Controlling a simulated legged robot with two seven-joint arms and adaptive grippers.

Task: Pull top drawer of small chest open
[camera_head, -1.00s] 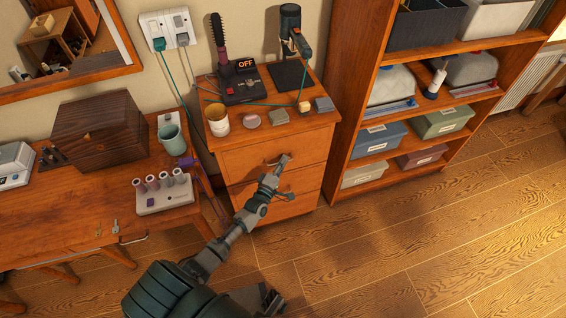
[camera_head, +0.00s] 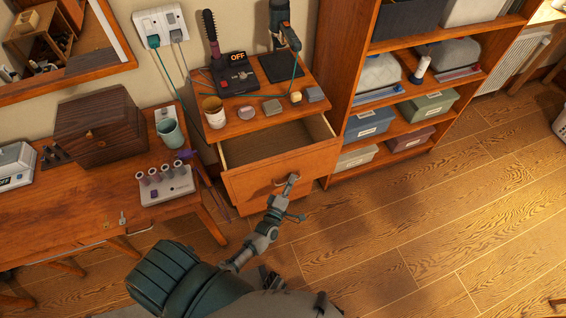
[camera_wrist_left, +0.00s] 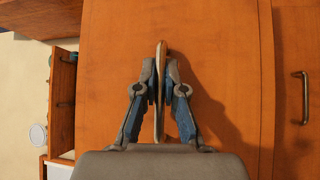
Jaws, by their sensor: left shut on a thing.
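The small chest (camera_head: 238,128) is orange-brown wood and stands against the wall left of the shelf unit. Its top drawer (camera_head: 283,166) is pulled well out, and its inside shows as empty in the visible part. My left gripper (camera_head: 292,180) is at the front of this drawer, shut on the drawer's handle (camera_head: 279,182). In the left wrist view the two fingers (camera_wrist_left: 160,88) close from both sides on the metal handle (camera_wrist_left: 161,52). The lower drawer is mostly hidden below the open one. My right gripper is not in view.
On the chest top stand a cup (camera_head: 214,112), a black device marked OFF (camera_head: 236,78) and small items. A desk (camera_head: 80,215) with a wooden box (camera_head: 100,125) is at left. An open shelf unit (camera_head: 350,90) stands close at right. The floor (camera_head: 430,225) in front is clear.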

